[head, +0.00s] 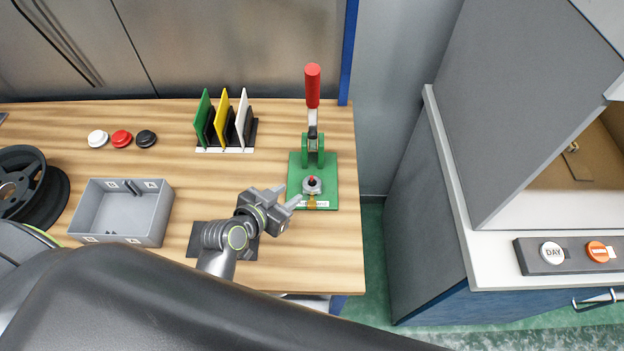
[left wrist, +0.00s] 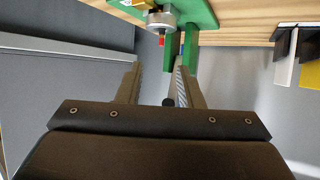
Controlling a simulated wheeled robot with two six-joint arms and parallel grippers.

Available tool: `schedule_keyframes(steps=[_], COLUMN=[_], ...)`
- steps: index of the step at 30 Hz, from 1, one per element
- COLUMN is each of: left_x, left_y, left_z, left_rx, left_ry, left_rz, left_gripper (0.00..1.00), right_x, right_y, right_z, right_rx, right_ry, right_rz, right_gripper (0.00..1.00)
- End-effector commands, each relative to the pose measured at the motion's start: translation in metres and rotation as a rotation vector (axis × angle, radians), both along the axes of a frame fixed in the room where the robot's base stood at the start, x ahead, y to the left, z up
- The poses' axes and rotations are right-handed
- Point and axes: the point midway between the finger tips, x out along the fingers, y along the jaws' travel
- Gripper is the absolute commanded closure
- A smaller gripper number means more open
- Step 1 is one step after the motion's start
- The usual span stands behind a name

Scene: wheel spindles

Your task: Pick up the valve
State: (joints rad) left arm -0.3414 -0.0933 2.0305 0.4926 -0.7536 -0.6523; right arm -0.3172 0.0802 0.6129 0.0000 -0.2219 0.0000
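A green toggle press with a red handle (head: 312,88) stands on the table, its green base (head: 328,190) near the right edge. On the base sits a round metal holder with a red tip (head: 312,182); a small brass piece (head: 312,201) lies in front of it. I cannot tell for sure which part is the valve. In the left wrist view the metal holder (left wrist: 161,19) and brass piece (left wrist: 142,3) show at the top. My left gripper (head: 288,197) is open beside the base's front left corner; its fingers (left wrist: 157,85) are apart, holding nothing visible. My right gripper is not seen.
A grey bin (head: 155,215) and a dark wheel (head: 50,200) are at the left. Green, yellow and white plates (head: 222,118) stand in a rack behind. White, red and black buttons (head: 121,138) lie at the back left. The wooden table (head: 335,265) ends just right of the press.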

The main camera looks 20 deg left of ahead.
Motion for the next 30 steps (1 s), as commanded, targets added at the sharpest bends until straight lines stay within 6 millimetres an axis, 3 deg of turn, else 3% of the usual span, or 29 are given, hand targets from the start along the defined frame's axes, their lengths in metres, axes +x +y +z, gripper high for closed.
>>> schedule_keyframes(steps=[9,17,30], left_x=[0.035,0.044,0.080], left_y=[-0.011,-0.013,-0.023], left_z=[-0.019,-0.024,-0.045], left_rx=[0.000,0.000,0.000], left_ry=[0.000,0.000,0.001], left_rz=[0.000,0.000,0.000], left_gripper=[0.67,0.67,0.67], right_x=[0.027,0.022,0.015], right_y=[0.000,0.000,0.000], right_z=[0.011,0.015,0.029], right_rx=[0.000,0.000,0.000], right_ry=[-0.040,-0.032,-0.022], right_rz=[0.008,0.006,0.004], right_gripper=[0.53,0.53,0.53])
